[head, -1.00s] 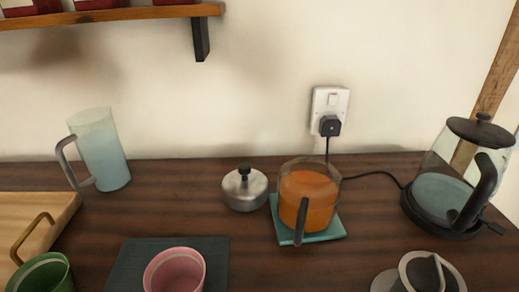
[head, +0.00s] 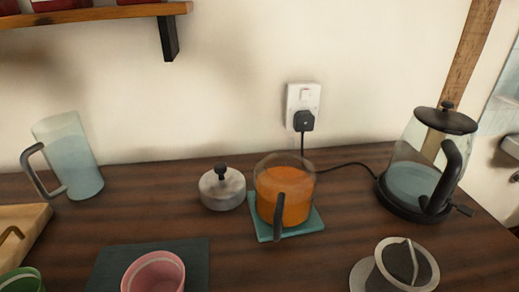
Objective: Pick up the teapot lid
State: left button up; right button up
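The teapot lid (head: 222,190) appears to be the round metal piece with a black knob, sitting on the dark wooden counter. Just right of it, apart from it or nearly touching, a glass pot (head: 283,196) with orange liquid and a dark handle stands on a teal coaster (head: 314,224). The pot looks uncovered. Its handle points toward me. Neither of my grippers is in the head view, so I cannot see their state.
A glass kettle (head: 421,166) stands at right, its cable running to a wall socket (head: 303,106). A frosted jug (head: 72,157) is at left. A pink cup (head: 153,272) on a dark mat (head: 197,262) and a metal strainer (head: 401,266) are in front. A shelf bracket (head: 168,38) hangs above.

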aim_at(222, 188)
jog(key=i+z, duration=0.2)
jog(key=z, duration=0.25)
jog(key=i+j+z, duration=0.15)
jog(key=z, duration=0.3)
jog(key=i+j, duration=0.05)
